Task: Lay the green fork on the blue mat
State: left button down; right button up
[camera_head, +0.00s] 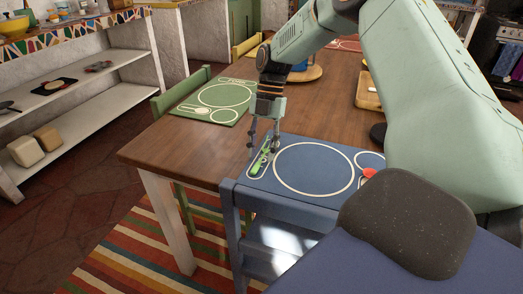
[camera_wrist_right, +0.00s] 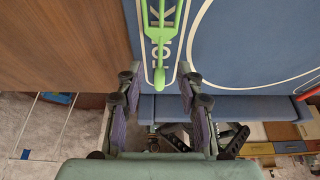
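The green fork (camera_head: 260,162) lies on the blue mat (camera_head: 292,185), in the outlined fork slot along the mat's left side. The wrist view shows the fork's handle (camera_wrist_right: 159,50) lying lengthwise over the printed letters of the blue mat (camera_wrist_right: 225,75). My right gripper (camera_head: 263,140) is above the fork, pointing down. In the wrist view my right gripper (camera_wrist_right: 160,92) has its fingers spread wide, with the handle's end in the gap between them and touching neither. My left gripper is in neither view.
A red utensil (camera_head: 368,173) is at the mat's right side. A green mat (camera_head: 215,100) lies farther back on the wooden table (camera_head: 165,145). A blue chair (camera_head: 250,215) stands at the table's near edge. Bare wood lies left of the blue mat.

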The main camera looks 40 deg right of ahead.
aim_at(267, 148)
jog(key=p+v, duration=0.3)
jog(key=v, duration=0.8)
jog(key=shift+r, duration=0.25)
